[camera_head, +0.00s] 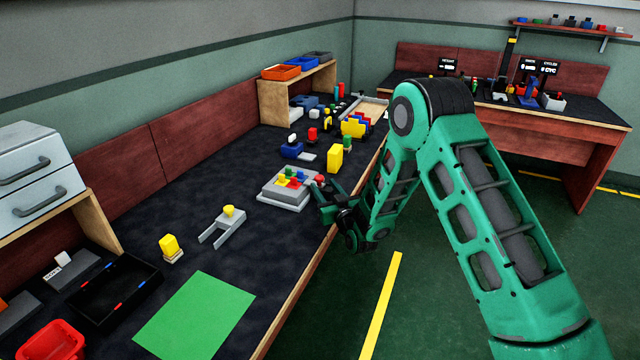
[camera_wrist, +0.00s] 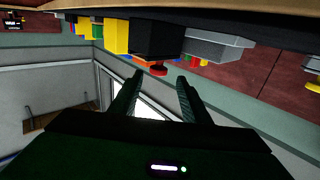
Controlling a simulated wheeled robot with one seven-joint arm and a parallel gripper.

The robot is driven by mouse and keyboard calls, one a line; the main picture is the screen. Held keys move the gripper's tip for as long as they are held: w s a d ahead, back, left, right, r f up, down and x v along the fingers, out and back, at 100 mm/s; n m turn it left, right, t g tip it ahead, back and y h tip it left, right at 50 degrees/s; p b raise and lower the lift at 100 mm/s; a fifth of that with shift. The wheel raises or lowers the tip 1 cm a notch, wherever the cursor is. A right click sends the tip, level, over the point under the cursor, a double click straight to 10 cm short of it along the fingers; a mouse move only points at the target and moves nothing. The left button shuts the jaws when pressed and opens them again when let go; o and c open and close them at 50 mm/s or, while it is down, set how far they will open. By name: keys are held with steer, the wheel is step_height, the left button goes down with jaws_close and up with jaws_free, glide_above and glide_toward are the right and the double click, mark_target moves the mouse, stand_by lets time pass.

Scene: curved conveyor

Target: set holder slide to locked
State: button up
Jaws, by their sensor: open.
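A grey holder (camera_head: 284,197) stands near the table's front edge, with several small coloured blocks on top. A round red knob (camera_head: 320,178) shows at its right side, by my gripper (camera_head: 322,195). In the wrist view, a red knob (camera_wrist: 158,70) appears between and just beyond the open fingertips of my gripper (camera_wrist: 159,84). The fingers look empty; whether they touch the knob I cannot tell. A grey forked piece with a yellow knob (camera_head: 228,211) lies farther left. Which part is the holder slide, and its lock state, is not clear.
A tall yellow block (camera_head: 335,158) stands just behind the holder. A blue piece (camera_head: 291,151) and a small grey plate (camera_head: 307,156) lie nearby. A green mat (camera_head: 196,315) and a black tray (camera_head: 112,292) are at the near left. The dark tabletop between is mostly clear.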

steer(key=shift+v, duration=2)
steer(key=s+d+r+m+g+h, duration=0.1)
steer(key=d+r+g+h, duration=0.15)
steer(key=d, duration=0.55)
steer(key=d+r+g+h, duration=0.15)
steer(key=d+r, duration=0.25)
steer(key=d, duration=0.4)
steer(key=s+d+r+m+g+h, duration=0.3)
steer(key=s+d+r+g, duration=0.1)
steer(key=s+d, duration=1)
steer(key=s+d+r+m+g+h, duration=0.15)
steer(key=s+d, duration=0.25)
steer(key=s, duration=0.4)
steer(key=s+d+r+m+g, duration=0.1)
steer(key=s+d+m+g, duration=0.2)
steer(key=s, duration=0.5)
steer(key=s+r+m+g+y, duration=0.2)
steer(key=s+g, duration=0.2)
steer(key=s, duration=1.7)
steer(key=shift+s+a, duration=0.1)
